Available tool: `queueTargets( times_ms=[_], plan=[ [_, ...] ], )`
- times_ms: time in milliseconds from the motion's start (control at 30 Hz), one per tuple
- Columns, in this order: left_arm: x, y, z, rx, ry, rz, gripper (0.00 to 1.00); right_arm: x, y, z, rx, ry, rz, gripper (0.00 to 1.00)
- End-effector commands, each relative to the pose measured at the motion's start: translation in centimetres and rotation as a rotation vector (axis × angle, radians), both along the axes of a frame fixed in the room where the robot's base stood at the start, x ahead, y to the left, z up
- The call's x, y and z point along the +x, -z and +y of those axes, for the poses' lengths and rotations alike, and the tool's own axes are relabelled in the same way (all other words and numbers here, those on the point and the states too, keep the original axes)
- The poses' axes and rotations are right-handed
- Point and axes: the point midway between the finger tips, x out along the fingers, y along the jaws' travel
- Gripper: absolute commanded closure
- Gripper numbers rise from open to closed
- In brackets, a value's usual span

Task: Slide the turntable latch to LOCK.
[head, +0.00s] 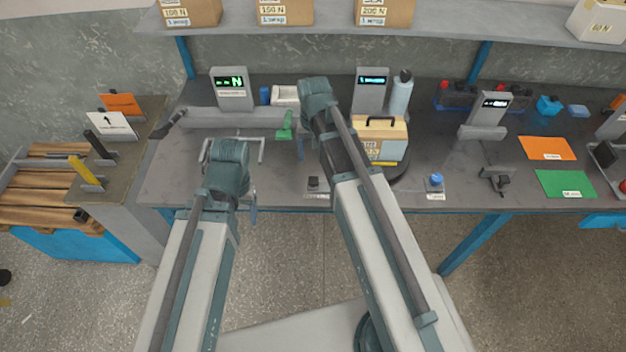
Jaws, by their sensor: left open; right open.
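The turntable (400,174) is a dark round disc at the bench's front edge, right of my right arm. A tan box with a dark handle (381,140) stands on it, and my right arm covers part of both. A small dark fitting with a label (313,184) and a blue knob with a label (436,180) sit at the front edge on either side. I cannot tell which part is the latch. My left gripper (229,155) is open over the left of the bench. My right gripper (317,95) is open above the middle; its fingers are mostly hidden by the wrist.
Grey display units (232,88) stand along the back, with a pale bottle (401,95) beside one. A green tool (285,126) lies between my arms. Orange (546,148) and green (565,184) mats lie at right. A shelf with boxes (285,12) hangs above the back.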

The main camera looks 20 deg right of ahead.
Motion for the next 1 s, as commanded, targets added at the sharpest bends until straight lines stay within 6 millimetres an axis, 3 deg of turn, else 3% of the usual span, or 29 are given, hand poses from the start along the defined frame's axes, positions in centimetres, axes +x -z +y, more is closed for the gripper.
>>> queueTargets(
  times_ms=[33,600,800,1000],
  plan=[
    [0.0,1.4,0.0,0.0,0.0,0.0,0.3,0.0,1.4,0.0,0.0,0.0,0.0,0.3],
    [0.0,9.4,0.0,0.0,0.0,0.0,0.3,0.0,9.4,0.0,0.0,-0.001,0.0,0.3],
    [0.0,10.9,0.0,0.0,0.0,0.0,0.3,0.0,10.9,0.0,0.0,-0.001,0.0,0.3],
    [0.0,10.9,0.0,0.0,0.0,0.0,0.3,0.0,10.9,0.0,0.0,-0.001,0.0,0.3]
  ],
)
